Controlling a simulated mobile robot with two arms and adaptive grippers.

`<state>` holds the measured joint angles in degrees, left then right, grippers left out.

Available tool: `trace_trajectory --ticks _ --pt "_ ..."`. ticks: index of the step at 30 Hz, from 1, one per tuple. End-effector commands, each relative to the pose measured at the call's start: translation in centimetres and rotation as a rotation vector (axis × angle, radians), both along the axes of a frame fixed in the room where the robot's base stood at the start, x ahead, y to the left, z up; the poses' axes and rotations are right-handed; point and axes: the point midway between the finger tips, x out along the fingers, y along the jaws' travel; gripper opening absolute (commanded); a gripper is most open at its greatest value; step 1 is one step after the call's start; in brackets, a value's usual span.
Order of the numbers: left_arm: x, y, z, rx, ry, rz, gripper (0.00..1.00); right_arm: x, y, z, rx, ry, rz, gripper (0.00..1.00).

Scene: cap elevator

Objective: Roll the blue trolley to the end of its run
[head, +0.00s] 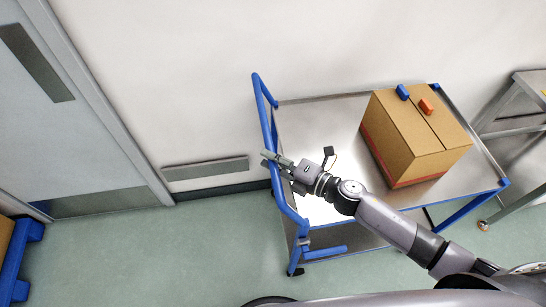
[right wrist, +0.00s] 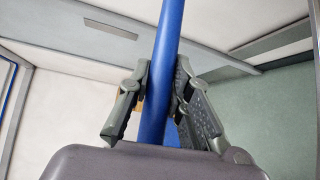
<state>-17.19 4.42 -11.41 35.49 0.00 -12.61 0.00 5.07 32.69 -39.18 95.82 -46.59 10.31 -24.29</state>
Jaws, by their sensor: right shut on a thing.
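The blue trolley (head: 325,110) stands against the wall, with a grey metal top and a blue push handle (head: 264,120) at its left end. My right gripper (head: 270,158) reaches across the trolley top from the lower right and is shut on the handle bar. In the right wrist view the blue bar (right wrist: 165,70) runs between the two fingers (right wrist: 158,105), which close on it from both sides. My left gripper is not in view.
A cardboard box (head: 410,135) with a blue and an orange block on top rides on the trolley. A metal table (head: 520,110) stands close at the right. A grey door (head: 70,110) is at the left. Green floor (head: 210,225) left of the trolley is clear. A blue rack (head: 25,245) stands at the far left.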

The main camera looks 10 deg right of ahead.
Motion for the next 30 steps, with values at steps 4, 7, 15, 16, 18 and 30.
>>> trace_trajectory --ticks 4,7,15,16,18,30 --pt "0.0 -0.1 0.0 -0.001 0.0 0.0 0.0 0.0 0.0 -0.1 -0.002 -0.001 0.0 0.0" --pt "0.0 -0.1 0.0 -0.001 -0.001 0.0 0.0 0.0 0.0 -0.1 -0.002 -0.001 -0.001 0.23" --pt "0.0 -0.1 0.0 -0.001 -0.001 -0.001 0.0 0.0 -0.1 0.0 -0.001 0.0 -0.002 0.4" --pt "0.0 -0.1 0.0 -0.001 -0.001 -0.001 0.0 0.0 -0.1 0.0 -0.001 0.0 -0.002 0.4" --pt "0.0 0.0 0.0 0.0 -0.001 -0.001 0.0 0.0 -0.1 0.0 -0.001 0.0 -0.002 0.4" --pt "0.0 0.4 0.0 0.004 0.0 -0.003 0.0 -1.9 -2.0 0.2 0.0 0.004 -0.002 0.4"
